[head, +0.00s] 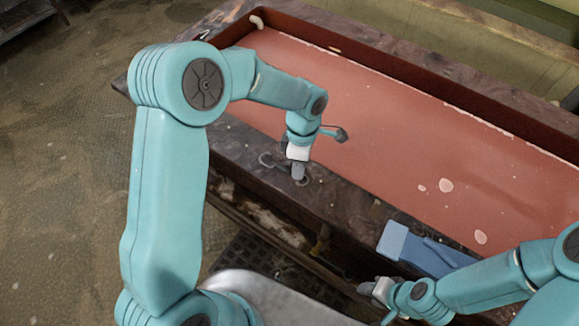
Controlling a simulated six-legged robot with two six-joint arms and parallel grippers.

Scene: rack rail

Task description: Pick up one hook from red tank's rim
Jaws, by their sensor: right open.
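The red tank (400,120) is a long, shallow red basin with a dark, worn rim, running from upper left to lower right. A small grey curved piece that looks like a hook (267,160) lies on the near rim, just left of my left gripper. My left gripper (298,172) points down at the near rim; its fingers are seen nearly end-on, and whether they touch the hook is unclear. My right gripper (369,288) is open, low in front of the tank, near the bottom of the picture, away from the hook. No other hook shows clearly.
A blue object (425,250) with a paler block end lies along the near rim, above my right gripper. A small pale piece (257,22) sits at the tank's far left corner. Pale spots (446,185) mark the red surface. Open floor (60,170) is at left.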

